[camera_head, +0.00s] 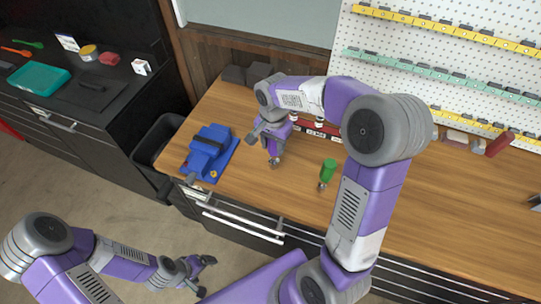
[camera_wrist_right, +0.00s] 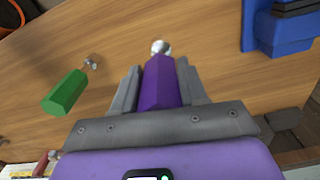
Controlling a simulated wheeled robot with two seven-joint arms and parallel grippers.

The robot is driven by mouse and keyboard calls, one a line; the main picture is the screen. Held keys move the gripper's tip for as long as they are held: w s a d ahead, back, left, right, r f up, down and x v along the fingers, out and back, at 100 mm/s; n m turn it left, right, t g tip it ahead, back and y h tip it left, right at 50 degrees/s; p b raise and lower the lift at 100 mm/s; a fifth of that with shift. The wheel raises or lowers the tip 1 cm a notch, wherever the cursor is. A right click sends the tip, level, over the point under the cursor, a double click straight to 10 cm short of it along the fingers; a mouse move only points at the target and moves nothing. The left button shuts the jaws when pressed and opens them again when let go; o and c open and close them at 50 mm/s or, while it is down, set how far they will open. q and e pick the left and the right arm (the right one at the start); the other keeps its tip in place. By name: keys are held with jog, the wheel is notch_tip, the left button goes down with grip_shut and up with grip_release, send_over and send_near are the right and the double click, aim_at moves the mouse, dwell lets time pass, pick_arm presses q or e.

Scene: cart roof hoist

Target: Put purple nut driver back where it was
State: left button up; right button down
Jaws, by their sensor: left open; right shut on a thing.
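The purple nut driver (camera_wrist_right: 158,84) is between the fingers of my right gripper (camera_wrist_right: 157,90), which is shut on its handle. Its metal socket end points away from the wrist camera. In the head view the driver (camera_head: 273,149) hangs with its tip down, over or at the bench top; I cannot tell if it touches. My right gripper (camera_head: 262,134) is left of the red rack with white labels (camera_head: 316,131), which my arm partly hides. My left gripper (camera_head: 207,276) is open and empty, low in front of the bench.
A green nut driver (camera_head: 328,170) is on the wooden bench (camera_head: 420,220) to the right; it also shows in the wrist view (camera_wrist_right: 65,92). A blue vise (camera_head: 208,150) is at the bench's left end. A pegboard (camera_head: 450,60) with yellow and green rails stands behind.

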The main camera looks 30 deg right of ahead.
aim_at(272, 160)
jog(key=f, duration=0.5)
jog(key=shift+w+f, duration=0.2)
jog(key=shift+f, duration=0.15)
jog(key=shift+w, duration=0.1)
jog(key=shift+f, duration=0.2)
jog(key=c, duration=0.6)
grip_release()
jog(key=shift+r, duration=0.1)
